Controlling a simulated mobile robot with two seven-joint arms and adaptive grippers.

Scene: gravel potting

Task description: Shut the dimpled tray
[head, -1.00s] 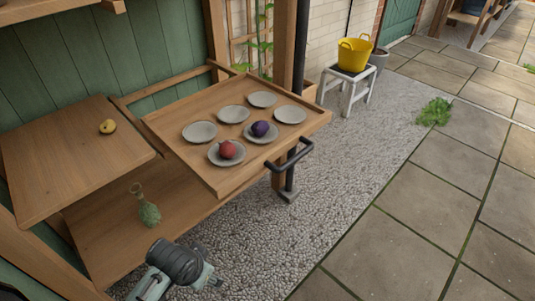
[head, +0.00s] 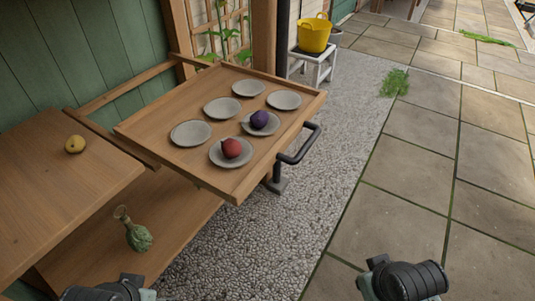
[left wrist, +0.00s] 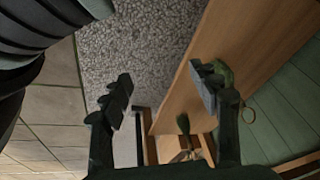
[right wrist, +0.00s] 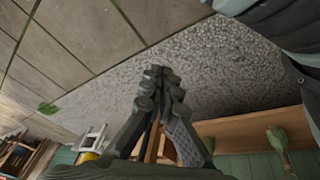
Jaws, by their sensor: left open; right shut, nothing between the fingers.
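The dimpled tray (head: 213,83) is a wooden sliding tray with several round grey dimples, standing pulled out from the bench. A black bar handle (head: 301,146) is on its right-hand front edge. A red fruit (head: 231,148) and a purple fruit (head: 260,119) sit in two dimples. My left gripper (left wrist: 162,95) is open and empty, over the gravel and bench side in the left wrist view. My right gripper (right wrist: 161,85) is shut and empty above gravel. In the head view only dark parts of my arms show at the bottom, apart from the tray and handle.
A yellow pear-like fruit (head: 75,144) lies on the bench top (head: 50,195). A yellow tub (head: 314,35) sits on a white stool (head: 312,65).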

